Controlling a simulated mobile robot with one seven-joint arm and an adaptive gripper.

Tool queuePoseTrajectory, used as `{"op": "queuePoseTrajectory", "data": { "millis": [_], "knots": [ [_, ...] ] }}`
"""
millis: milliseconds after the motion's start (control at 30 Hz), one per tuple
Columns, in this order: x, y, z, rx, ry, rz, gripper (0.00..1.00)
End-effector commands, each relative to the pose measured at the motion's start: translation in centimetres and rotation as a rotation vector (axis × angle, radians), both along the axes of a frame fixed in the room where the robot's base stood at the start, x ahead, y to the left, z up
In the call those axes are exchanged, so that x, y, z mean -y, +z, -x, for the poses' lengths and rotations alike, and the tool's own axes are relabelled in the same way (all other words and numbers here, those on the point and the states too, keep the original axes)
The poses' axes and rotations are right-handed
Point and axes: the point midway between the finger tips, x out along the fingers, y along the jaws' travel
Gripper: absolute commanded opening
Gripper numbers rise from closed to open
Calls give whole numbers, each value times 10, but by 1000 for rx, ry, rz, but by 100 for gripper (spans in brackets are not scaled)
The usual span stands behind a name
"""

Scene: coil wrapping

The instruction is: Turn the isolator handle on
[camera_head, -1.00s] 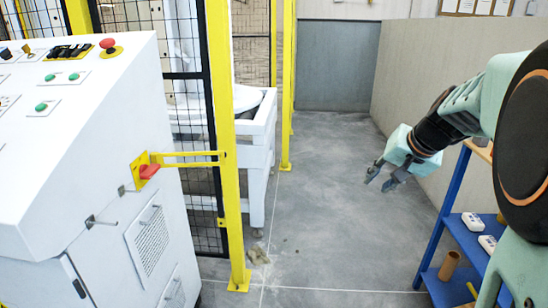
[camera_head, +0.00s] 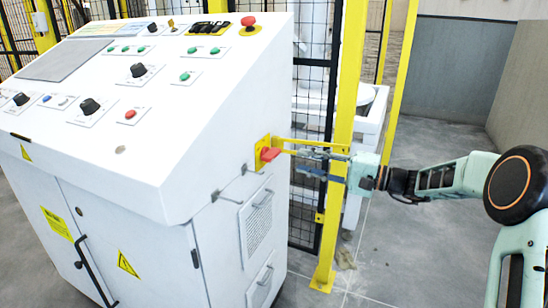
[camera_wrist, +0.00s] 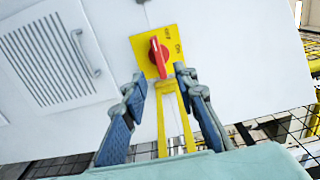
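The isolator handle (camera_head: 268,154) is a red knob on a yellow plate (camera_head: 262,143), on the right side wall of the white control cabinet. In the wrist view the red handle (camera_wrist: 159,57) stands near upright on its yellow plate (camera_wrist: 170,40), which bears small dark lettering. My gripper (camera_head: 300,160) points left at the handle from the right side. In the wrist view my gripper (camera_wrist: 158,82) is open, with one finger on each side just short of the handle. The fingers look apart from the handle. Nothing is held.
A yellow bracket (camera_head: 305,145) runs from the plate area to a yellow fence post (camera_head: 345,130), close beside my gripper. Black mesh fencing (camera_head: 310,200) stands behind.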

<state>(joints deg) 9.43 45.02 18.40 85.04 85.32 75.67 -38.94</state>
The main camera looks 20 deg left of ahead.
Motion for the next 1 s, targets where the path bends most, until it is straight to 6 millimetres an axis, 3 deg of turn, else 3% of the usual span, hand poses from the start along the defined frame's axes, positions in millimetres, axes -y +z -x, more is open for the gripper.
{"op": "queuePoseTrajectory", "data": {
  "millis": [200,433,867,1000],
  "knots": [
    [-45,-2,-2,1,4,2,27],
    [-78,-2,-5,1,1,4,27],
    [-89,-1,-7,0,0,5,27],
    [-88,-1,-7,0,0,5,12]
  ]
}}
